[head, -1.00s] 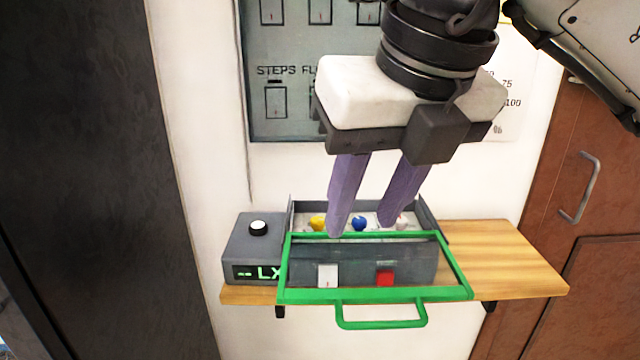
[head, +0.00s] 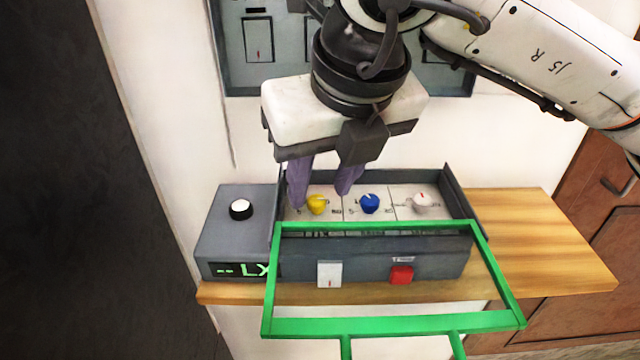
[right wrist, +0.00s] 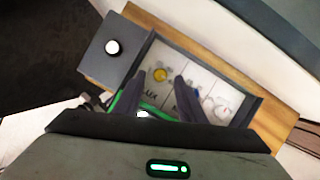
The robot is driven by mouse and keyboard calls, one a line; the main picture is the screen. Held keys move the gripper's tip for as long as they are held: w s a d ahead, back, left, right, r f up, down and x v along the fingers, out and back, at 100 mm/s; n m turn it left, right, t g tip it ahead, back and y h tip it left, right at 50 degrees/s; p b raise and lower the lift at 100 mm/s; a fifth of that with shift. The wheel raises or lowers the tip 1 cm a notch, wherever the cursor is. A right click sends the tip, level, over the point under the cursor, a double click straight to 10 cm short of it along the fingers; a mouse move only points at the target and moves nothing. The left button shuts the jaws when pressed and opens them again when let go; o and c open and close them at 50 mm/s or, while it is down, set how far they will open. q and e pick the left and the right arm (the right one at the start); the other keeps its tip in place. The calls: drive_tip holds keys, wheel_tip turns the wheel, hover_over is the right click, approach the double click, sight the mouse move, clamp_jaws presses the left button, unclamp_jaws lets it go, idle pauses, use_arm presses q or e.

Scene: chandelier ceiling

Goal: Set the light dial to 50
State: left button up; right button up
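A grey box holds a row of three dials: yellow (head: 317,204), blue (head: 370,203) and white (head: 422,201). A grey unit (head: 237,225) on the left has a white knob and a green display reading "-- LX". My right gripper (head: 320,196) is open, its purple fingers pointing down near the yellow dial. In the right wrist view the yellow dial (right wrist: 160,75) shows between the fingertips (right wrist: 158,82), with no clear contact. My left gripper is not in view.
A green-framed cover (head: 395,322) with a handle sticks out in front of the box, swung open. A white switch (head: 329,274) and a red one (head: 401,275) sit on the box front. The wooden shelf (head: 545,240) is bare on the right.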

drive_tip(key=shift+w+a+f, duration=0.1)
drive_tip(key=shift+w+f, duration=0.15)
drive_tip(key=shift+f, duration=0.4)
drive_tip(key=c, duration=0.9)
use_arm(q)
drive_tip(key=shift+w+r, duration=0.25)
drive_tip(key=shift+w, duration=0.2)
use_arm(e)
clamp_jaws()
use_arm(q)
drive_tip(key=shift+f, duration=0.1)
use_arm(e)
drive_tip(key=shift+w+f, duration=0.1)
